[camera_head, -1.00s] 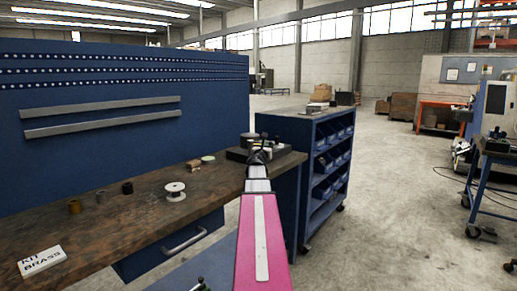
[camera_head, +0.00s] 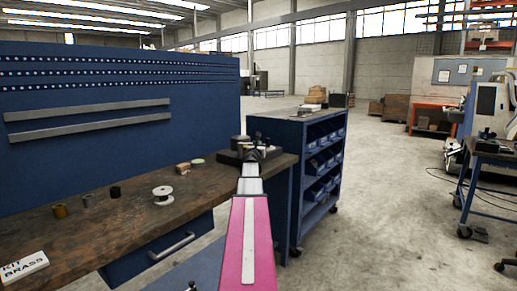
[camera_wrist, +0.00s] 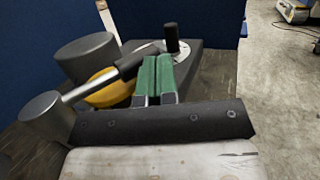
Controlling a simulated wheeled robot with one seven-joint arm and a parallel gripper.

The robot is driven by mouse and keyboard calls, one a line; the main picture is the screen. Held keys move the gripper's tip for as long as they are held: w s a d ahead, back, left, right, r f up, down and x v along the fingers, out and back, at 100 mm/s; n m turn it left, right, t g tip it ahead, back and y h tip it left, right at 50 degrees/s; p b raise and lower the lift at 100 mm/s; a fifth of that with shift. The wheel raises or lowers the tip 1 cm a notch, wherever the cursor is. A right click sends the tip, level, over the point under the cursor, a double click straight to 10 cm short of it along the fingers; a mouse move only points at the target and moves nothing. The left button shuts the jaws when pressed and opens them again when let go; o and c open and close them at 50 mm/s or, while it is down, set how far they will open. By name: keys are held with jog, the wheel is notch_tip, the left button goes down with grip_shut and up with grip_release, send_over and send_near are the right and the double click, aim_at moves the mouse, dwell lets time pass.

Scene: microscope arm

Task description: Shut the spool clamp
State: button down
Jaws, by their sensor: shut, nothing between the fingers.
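The spool clamp (camera_head: 232,157) is a dark block with a grey drum at the far right end of the workbench. In the wrist view its dark base (camera_wrist: 205,62) carries a grey drum (camera_wrist: 88,57), a yellow disc (camera_wrist: 108,92) and a steel lever (camera_wrist: 92,87) with a black grip. An upright black knob (camera_wrist: 172,37) stands on the base. A grey cylinder (camera_wrist: 46,117) is at the lever's near left end. My gripper (camera_wrist: 157,62) has green fingers, shut and empty, just right of the lever's black grip; contact cannot be told. In the head view my gripper (camera_head: 252,153) partly hides the clamp.
A white spool (camera_head: 162,194), small cylinders (camera_head: 115,191) and a sign (camera_head: 22,267) reading KIT BRASS lie on the workbench (camera_head: 110,235). A blue bin cabinet (camera_head: 283,190) stands close to the right of the bench end. Open floor lies further right.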

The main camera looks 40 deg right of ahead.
jog(key=shift+w+d, duration=0.35)
jog(key=shift+w, duration=0.25)
jog(key=shift+w+d, duration=0.3)
jog(key=shift+w, duration=0.35)
